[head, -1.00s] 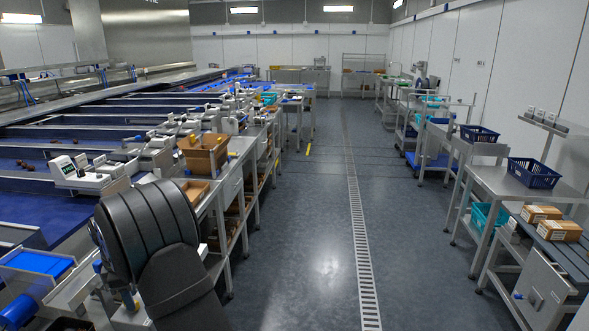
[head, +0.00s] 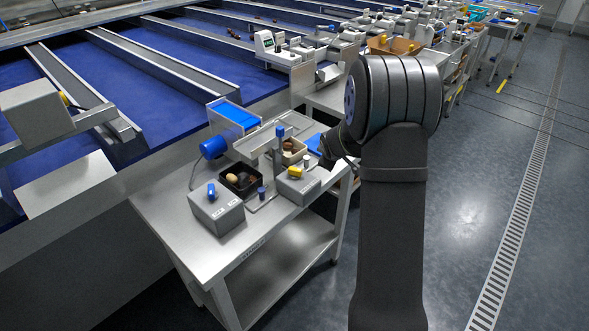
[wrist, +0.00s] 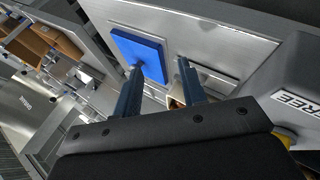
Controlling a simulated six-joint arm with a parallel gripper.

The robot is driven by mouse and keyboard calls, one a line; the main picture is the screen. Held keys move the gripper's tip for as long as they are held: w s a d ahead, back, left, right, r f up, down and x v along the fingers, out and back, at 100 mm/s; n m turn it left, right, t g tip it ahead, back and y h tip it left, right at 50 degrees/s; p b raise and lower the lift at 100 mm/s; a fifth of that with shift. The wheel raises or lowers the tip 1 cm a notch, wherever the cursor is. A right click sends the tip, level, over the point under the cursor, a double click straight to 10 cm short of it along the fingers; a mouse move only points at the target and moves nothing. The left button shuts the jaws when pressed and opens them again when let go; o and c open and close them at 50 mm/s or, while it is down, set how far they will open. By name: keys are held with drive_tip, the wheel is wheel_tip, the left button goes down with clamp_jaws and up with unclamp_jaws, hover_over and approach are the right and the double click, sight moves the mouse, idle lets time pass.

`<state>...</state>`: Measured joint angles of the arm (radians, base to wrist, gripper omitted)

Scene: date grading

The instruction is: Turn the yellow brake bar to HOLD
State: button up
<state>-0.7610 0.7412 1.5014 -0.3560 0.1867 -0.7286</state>
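The yellow brake bar (head: 295,171) sits on top of a small grey box (head: 297,187) at the right end of the steel worktable. Its exact setting is too small to read in the head view. In the wrist view, a grey box (wrist: 296,78) with a FREE label fills the right side. A bit of yellow (wrist: 284,139) shows at its lower edge, mostly hidden behind my gripper's body. My gripper (wrist: 160,64) is open, its two dark fingers apart with nothing gripped, beside the box. In the head view my arm partly hides it.
A second grey box (head: 216,212) with a blue bar (head: 211,191) stands at the table's left. A blue pad (wrist: 138,52) lies near my fingers.

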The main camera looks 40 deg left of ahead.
drive_tip(key=shift+w+d+f+y, duration=0.2)
drive_tip(key=shift+d+f+y, duration=0.05)
drive_tip(key=shift+d+y, duration=0.25)
drive_tip(key=shift+d+t+y, duration=0.2)
drive_tip(key=shift+t+y, duration=0.2)
drive_tip(key=shift+y, duration=0.2)
drive_tip(key=s+d+y, duration=0.2)
drive_tip(key=s+y, duration=0.3)
drive_tip(key=m+g+y, duration=0.5)
approach(298, 172)
drive_tip(key=a, duration=0.4)
drive_tip(key=w+a, duration=0.1)
drive_tip(key=a, duration=0.7)
drive_tip(key=shift+w+f, duration=0.35)
drive_tip(key=shift+w, duration=0.05)
drive_tip(key=shift+t, duration=0.4)
clamp_jaws()
